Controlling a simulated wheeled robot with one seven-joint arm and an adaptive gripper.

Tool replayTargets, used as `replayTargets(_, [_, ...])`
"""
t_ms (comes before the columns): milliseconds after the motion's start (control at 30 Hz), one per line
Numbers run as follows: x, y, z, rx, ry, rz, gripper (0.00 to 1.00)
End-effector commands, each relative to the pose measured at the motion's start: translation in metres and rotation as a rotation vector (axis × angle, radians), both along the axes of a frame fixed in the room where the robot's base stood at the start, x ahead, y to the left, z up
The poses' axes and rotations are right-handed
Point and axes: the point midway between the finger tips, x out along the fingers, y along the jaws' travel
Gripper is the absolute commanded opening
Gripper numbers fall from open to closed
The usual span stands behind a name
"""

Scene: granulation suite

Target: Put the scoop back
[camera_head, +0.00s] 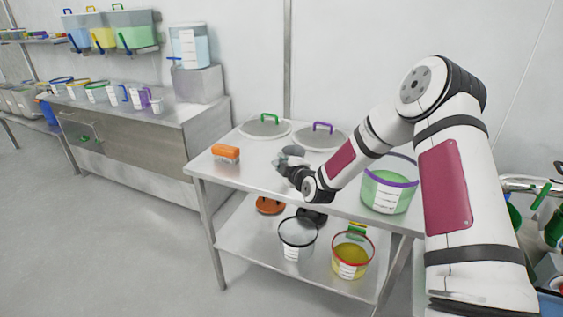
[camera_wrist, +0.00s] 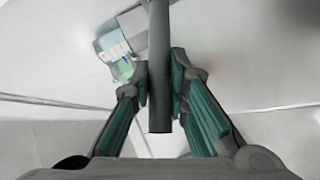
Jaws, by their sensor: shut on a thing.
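My gripper (camera_head: 283,163) is above the steel table, near its left half. In the wrist view, the two green-padded fingers of my gripper (camera_wrist: 160,92) are shut on a straight dark grey bar, which looks like the handle of the scoop (camera_wrist: 159,45). The bar runs up out of the picture, and its near end sticks out between the fingers. In the head view, a grey rounded part of what looks like the scoop (camera_head: 293,150) shows just behind my gripper. I cannot tell what the scoop contains.
The steel table (camera_head: 226,173) holds an orange-topped item (camera_head: 226,153), a green-handled lid (camera_head: 265,127), a purple-handled lid (camera_head: 321,136) and a purple-rimmed bucket (camera_head: 388,191). Its lower shelf holds a black-rimmed bucket (camera_head: 297,238) and a red-rimmed bucket (camera_head: 351,255). A cabinet (camera_head: 120,140) with jugs stands left.

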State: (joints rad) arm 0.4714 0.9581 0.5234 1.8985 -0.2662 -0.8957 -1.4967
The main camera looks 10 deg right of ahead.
Motion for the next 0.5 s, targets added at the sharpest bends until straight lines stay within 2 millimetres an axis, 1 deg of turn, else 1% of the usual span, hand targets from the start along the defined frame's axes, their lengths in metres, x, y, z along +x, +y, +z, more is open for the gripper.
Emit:
replayTargets(167, [0.0001,0.0000,0.0004,-0.001,-0.001,0.001,0.00])
replayTargets(267, [0.0002,0.0003,-0.0028,-0.002,-0.001,0.001,0.00])
replayTargets(300, [-0.0001,0.0002,-0.0028,-0.001,0.000,0.000,0.22])
replayTargets(367, [-0.0002,0.0001,-0.0025,-0.001,0.000,0.000,0.35])
replayTargets(500, [-0.0002,0.0000,-0.0023,-0.001,0.000,0.000,0.35])
